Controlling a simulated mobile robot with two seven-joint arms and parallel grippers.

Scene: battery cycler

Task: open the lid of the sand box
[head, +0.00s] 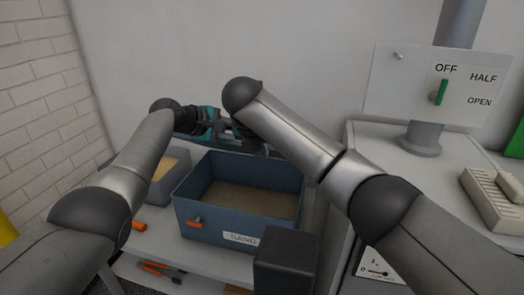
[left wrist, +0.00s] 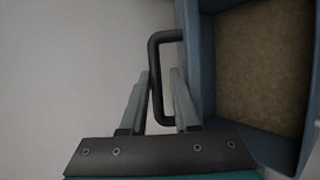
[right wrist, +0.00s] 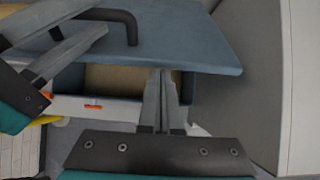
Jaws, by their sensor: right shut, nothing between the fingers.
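The blue-grey sand box (head: 190,215) stands on a low shelf in the head view, its top uncovered and the sand (head: 250,200) in it showing. In the right wrist view the lid (right wrist: 195,45) is a raised blue panel with a black bar handle (right wrist: 128,22); the box opening shows below it. My left gripper (head: 222,125) is open at the handle; the left wrist view shows its fingers apart on either side of one handle bar (left wrist: 156,80). My right gripper (right wrist: 163,72) is shut and empty, its tips at the lid's lower edge; contact is unclear.
A smaller grey box (head: 172,175) stands left of the sand box. Orange-handled tools (head: 160,270) lie below. A dark block (head: 286,262) is in front. A grey cabinet with a lever panel (head: 425,85) stands right; a wall closes the back.

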